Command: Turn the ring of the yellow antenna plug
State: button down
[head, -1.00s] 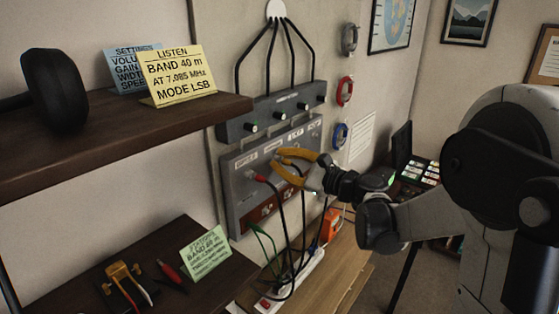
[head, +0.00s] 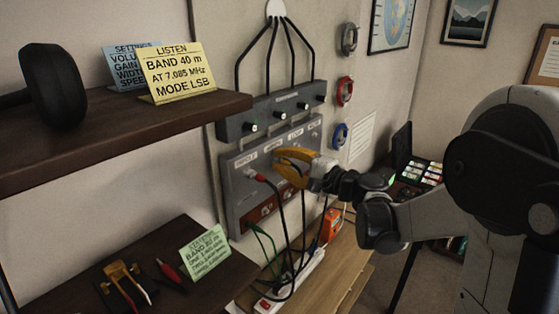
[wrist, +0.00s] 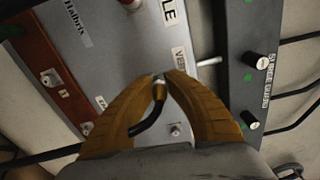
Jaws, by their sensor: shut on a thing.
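The yellow antenna plug (wrist: 159,91) is at the grey socket panel in the wrist view, with a black cable curving away below it. My gripper (wrist: 165,76) has its two orange fingers closed around the plug's ring end, close to the panel face. In the head view, my gripper (head: 278,165) is at the front of the grey panel (head: 242,200), and its fingers hide the yellow plug there. How far the ring is turned cannot be told.
A plug with a red end (head: 260,177) and black cable sits to the left on the panel. A box with several knobs (head: 268,121) is mounted just above. Black cables hang below to a white power strip (head: 298,280). A dark shelf (head: 120,130) juts out at left.

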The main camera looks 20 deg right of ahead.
jog(key=shift+n, duration=1.1)
jog(key=c, duration=1.3)
grip_release()
jog(key=shift+d, duration=0.1)
jog(key=v, duration=1.2)
